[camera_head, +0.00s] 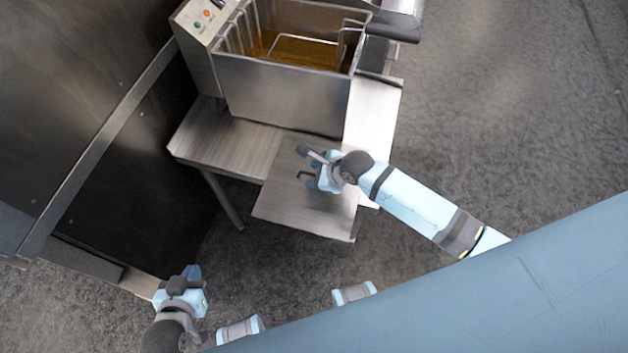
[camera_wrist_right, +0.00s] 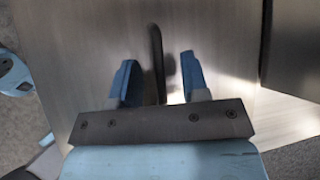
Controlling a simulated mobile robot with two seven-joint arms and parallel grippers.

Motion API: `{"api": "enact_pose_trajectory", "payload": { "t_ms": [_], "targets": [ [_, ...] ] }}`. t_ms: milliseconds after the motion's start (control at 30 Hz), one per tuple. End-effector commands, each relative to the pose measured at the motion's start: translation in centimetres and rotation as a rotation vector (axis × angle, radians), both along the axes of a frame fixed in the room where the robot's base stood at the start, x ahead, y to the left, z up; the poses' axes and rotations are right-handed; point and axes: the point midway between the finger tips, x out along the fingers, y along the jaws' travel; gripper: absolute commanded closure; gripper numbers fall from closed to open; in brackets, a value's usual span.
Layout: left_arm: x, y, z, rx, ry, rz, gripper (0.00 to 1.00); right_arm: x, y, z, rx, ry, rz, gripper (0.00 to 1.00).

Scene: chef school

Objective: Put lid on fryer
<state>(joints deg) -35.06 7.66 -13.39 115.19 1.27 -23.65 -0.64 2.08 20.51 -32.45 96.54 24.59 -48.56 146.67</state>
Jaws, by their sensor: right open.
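The lid (camera_head: 287,211) is a flat metal plate with a dark bar handle (camera_head: 306,175). It lies on the near part of the metal table, in front of the fryer. The fryer (camera_head: 282,96) is a steel box, open at the top, with a wire basket and brown oil inside. My right gripper (camera_head: 314,180) is over the lid, close to the handle. In the right wrist view its two blue fingers are open (camera_wrist_right: 155,80), with the handle (camera_wrist_right: 156,60) showing between them, not gripped. My left gripper (camera_head: 191,273) is at the lower left, away from the lid; its fingers are unclear.
The metal table (camera_head: 215,140) carries the fryer and lid. The fryer's control box (camera_head: 199,50) is on its left, and a dark basket handle (camera_head: 392,33) sticks out right. A dark steel unit (camera_head: 75,90) stands at left. Open floor (camera_head: 500,110) lies at right.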

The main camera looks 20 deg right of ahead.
Motion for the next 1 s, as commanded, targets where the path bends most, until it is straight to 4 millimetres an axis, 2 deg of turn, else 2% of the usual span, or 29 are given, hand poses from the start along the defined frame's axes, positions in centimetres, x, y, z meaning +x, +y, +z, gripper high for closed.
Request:
{"api": "enact_pose_trajectory", "payload": {
  "t_ms": [267, 400, 467, 833, 1000],
  "targets": [
    [0.1, 0.0, 0.1, -0.002, -0.002, 0.001, 1.00, 0.2, 0.1, -0.2, 0.001, -0.001, 0.000, 0.58],
    [0.1, 0.0, 0.1, -0.002, -0.002, 0.001, 1.00, 0.2, 0.1, -0.2, 0.001, -0.001, 0.000, 0.90],
    [0.1, 0.0, 0.1, -0.002, -0.002, 0.001, 1.00, 0.2, 0.1, -0.2, 0.001, -0.001, 0.000, 1.00],
    [0.1, -0.1, 0.2, -0.003, -0.003, 0.000, 1.00, 0.2, 0.2, -0.1, 0.001, -0.003, -0.001, 1.00],
    [0.1, -0.1, 0.3, -0.003, -0.004, 0.000, 1.00, 0.2, 0.2, 0.9, 0.003, -0.004, 0.000, 1.00]
  ]
}}
